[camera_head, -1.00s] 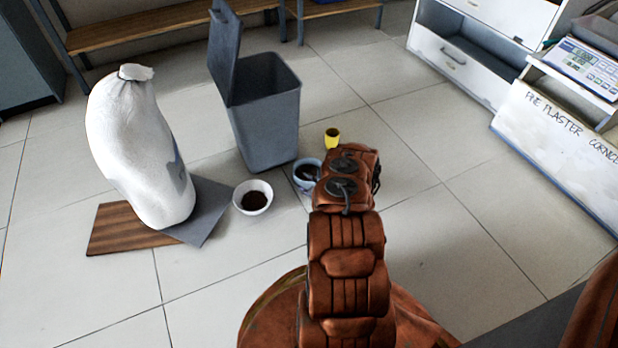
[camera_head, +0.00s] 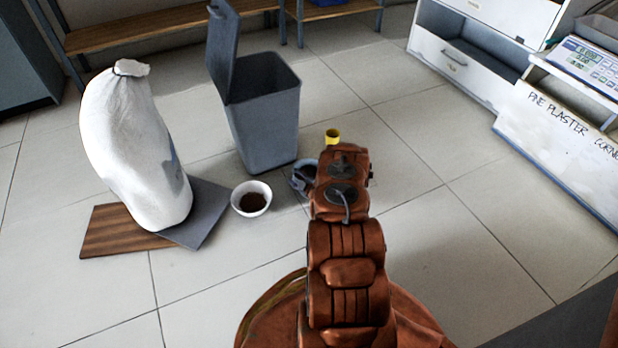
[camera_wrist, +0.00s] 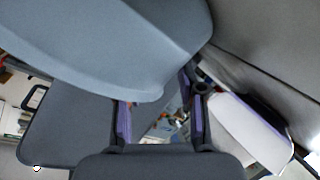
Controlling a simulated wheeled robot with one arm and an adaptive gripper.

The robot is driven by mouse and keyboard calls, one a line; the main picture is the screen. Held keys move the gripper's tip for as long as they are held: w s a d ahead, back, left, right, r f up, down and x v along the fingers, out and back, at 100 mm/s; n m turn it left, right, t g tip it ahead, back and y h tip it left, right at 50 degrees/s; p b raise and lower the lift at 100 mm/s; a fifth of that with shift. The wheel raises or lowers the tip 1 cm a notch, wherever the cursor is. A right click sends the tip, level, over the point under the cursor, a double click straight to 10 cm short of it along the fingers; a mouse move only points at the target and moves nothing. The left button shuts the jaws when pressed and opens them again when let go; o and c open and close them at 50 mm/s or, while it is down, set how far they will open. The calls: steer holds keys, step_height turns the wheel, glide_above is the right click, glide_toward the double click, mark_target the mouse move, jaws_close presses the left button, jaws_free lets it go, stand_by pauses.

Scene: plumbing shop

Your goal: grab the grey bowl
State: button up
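The blue-grey bowl (camera_head: 298,184) stands on the tiled floor in the head view, just right of the white bowl. My arm covers its right side. My gripper is hidden behind my arm in the head view. In the wrist view my gripper (camera_wrist: 160,118) shows two purple-lined fingers standing apart, with a gap between them. A large smooth blue-grey curved surface, apparently the bowl (camera_wrist: 105,45), fills the upper left very close to the camera. Its lower edge reaches the tops of the fingers. I cannot tell whether they touch it.
A white bowl (camera_head: 252,199) with dark contents is close by on the left. A grey bin (camera_head: 265,125) with its lid up stands behind, and a yellow cup (camera_head: 332,136) behind my arm. A white sack (camera_head: 135,150) stands at left. Floor to the right is clear.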

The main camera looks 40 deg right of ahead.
jaws_close()
steer(key=shift+r, duration=0.1)
stand_by(0.4)
